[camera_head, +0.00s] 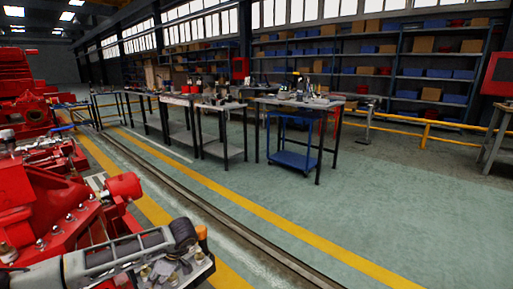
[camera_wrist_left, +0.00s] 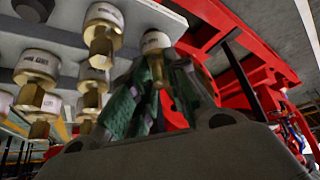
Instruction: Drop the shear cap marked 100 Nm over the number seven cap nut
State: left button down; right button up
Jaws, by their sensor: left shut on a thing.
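My left gripper (camera_wrist_left: 157,75) has green-padded fingers closed on a brass shear cap with a white marked band (camera_wrist_left: 155,40). The mark on it is too small to read. The held cap is close to the grey plate, and I cannot tell whether it touches it. Several similar brass caps with white bands (camera_wrist_left: 38,68) stand on the grey plate (camera_wrist_left: 60,32) beside the gripper. In the head view my left arm reaches in at the lower left, over a plate with small brass parts (camera_head: 195,272). I cannot pick out the number seven cap nut. My right gripper is not in view.
A red machine with several bolts (camera_head: 40,225) fills the lower left, close to my left arm. More red machinery stands behind it. Workbenches, a blue cart (camera_head: 293,158) and shelves stand at the back. The green floor (camera_head: 400,210) at the right is clear.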

pick_arm(q)
jog(key=shift+r+p, duration=1.9)
jog(key=shift+r, duration=0.5)
